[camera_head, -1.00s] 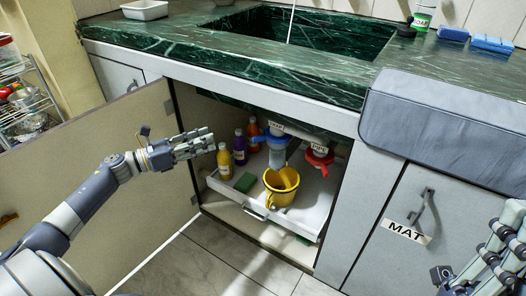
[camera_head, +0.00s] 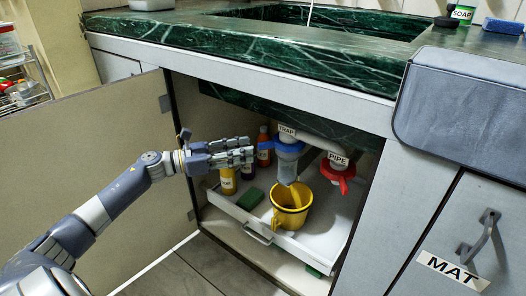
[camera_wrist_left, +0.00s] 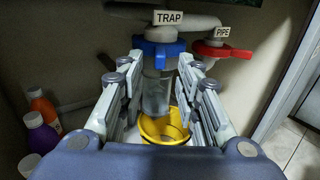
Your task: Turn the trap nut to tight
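The trap nut is a blue winged ring (camera_head: 288,148) under the TRAP label, around the top of a clear trap bowl (camera_head: 286,170). In the left wrist view the blue nut (camera_wrist_left: 163,50) is straight ahead, between and beyond the finger tips. My left gripper (camera_head: 250,154) is inside the cabinet opening, just left of the nut. The wrist view shows its fingers (camera_wrist_left: 160,75) spread apart with nothing held between them. The gap to the nut is small, and I cannot tell if they touch. My right gripper is out of view.
A red winged nut (camera_head: 339,174) under the PIPE label is to the right. A yellow bucket (camera_head: 291,218) stands below the trap in a white tray (camera_head: 318,243). Bottles (camera_head: 228,181) and a green sponge (camera_head: 250,198) are at left. The cabinet door (camera_head: 95,150) stands open.

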